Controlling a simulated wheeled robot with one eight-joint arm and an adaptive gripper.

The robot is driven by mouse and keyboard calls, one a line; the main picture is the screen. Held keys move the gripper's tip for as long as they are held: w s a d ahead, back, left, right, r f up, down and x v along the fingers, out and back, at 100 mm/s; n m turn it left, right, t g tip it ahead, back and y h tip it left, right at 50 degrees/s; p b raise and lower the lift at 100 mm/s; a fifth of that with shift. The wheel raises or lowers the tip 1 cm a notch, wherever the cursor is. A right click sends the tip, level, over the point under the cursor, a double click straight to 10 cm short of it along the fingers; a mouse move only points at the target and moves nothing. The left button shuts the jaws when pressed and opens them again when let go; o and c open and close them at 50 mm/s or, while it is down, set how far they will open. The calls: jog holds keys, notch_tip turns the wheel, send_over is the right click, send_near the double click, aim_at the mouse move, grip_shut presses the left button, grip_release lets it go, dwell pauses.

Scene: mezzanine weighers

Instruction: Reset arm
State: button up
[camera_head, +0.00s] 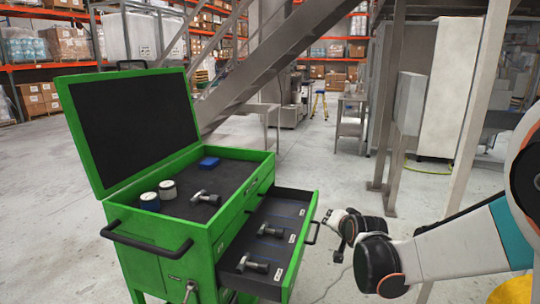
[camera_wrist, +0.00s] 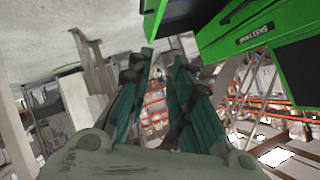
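My arm reaches in from the right side of the head view. My gripper (camera_head: 338,226) is at its end, close to the right of the green tool cabinet's open drawer (camera_head: 264,236). In the wrist view my gripper (camera_wrist: 162,62) shows two teal and dark fingers standing apart, with background visible between them and nothing held. Whether it touches the drawer handle (camera_head: 313,232) cannot be told from the head view; they look slightly apart. The green cabinet (camera_head: 172,248) has its lid (camera_head: 131,119) up. Part of the cabinet also shows upside down in the wrist view (camera_wrist: 240,33).
A metal fitting (camera_head: 206,198), two round containers (camera_head: 158,194) and a blue item (camera_head: 209,162) lie in the top tray. Several fittings (camera_head: 270,231) lie in the drawer. A steel post (camera_head: 392,110) and stairs (camera_head: 270,60) stand behind. Bare floor lies beyond the arm.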

jog(key=s+r+n+g, duration=0.1)
jog(key=s+r+n, duration=0.15)
jog(key=s, duration=0.65)
jog(key=s+r+n+g, duration=0.1)
jog(key=s+r+g, duration=0.15)
jog(key=s, duration=0.65)
jog(key=s+f+n+g, duration=0.1)
jog(key=s+f+n, duration=0.1)
jog(key=s, duration=1.6)
jog(key=shift+d+n+h, duration=0.3)
jog(key=shift+n, duration=0.15)
jog(key=shift+a, duration=0.1)
